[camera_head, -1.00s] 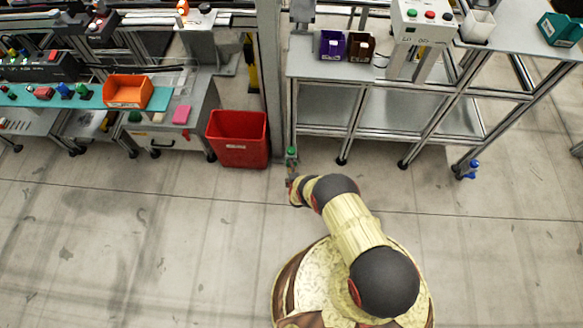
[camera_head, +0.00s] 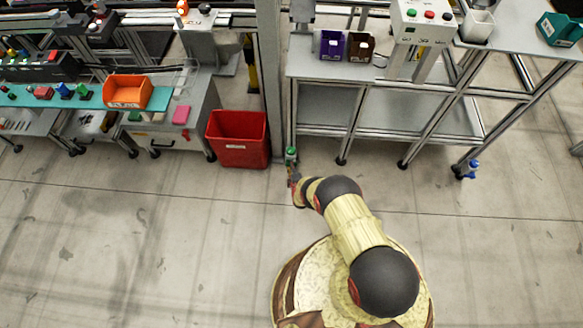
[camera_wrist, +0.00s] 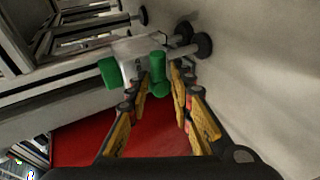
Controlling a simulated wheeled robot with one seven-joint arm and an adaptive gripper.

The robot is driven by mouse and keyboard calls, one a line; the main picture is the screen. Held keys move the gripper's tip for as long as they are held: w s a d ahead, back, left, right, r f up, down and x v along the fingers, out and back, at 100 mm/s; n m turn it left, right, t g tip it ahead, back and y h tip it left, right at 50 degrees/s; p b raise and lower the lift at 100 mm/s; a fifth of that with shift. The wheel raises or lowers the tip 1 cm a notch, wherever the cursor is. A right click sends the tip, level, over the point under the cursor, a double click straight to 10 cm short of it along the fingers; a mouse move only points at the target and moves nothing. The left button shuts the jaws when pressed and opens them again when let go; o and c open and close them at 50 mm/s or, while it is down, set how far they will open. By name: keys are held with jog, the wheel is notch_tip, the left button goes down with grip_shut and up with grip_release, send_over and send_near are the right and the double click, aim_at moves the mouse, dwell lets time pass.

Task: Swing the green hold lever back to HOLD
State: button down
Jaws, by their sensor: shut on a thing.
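The green hold lever (camera_wrist: 158,68) is upright in the wrist view, with a rounded green end toward me. My gripper (camera_wrist: 160,78) has its yellow-padded fingers on both sides of it and is shut on it. A pale bracket (camera_wrist: 130,50) with small dark lettering, too blurred to read, sits behind the lever. A second green piece (camera_wrist: 108,73) is left of it. In the head view the green lever (camera_head: 291,154) is small, at the lower left post of the grey stand, and my gripper (camera_head: 292,176) reaches it from below. Finger contact is too small to see there.
A red bin (camera_head: 238,140) stands just left of the lever. The grey stand (camera_head: 385,108) is behind and to the right, with a blue fitting (camera_head: 470,169) by its right foot. A workbench with an orange bin (camera_head: 127,92) is at left. The floor in front is clear.

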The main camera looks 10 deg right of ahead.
jog(key=shift+w+r, duration=0.15)
jog(key=shift+w, duration=0.05)
jog(key=c, duration=1.7)
grip_release()
jog(key=shift+c, duration=0.2)
jog(key=shift+s, duration=0.2)
jog(key=v, duration=1.1)
jog(key=shift+s, duration=0.3)
jog(key=shift+r, duration=0.15)
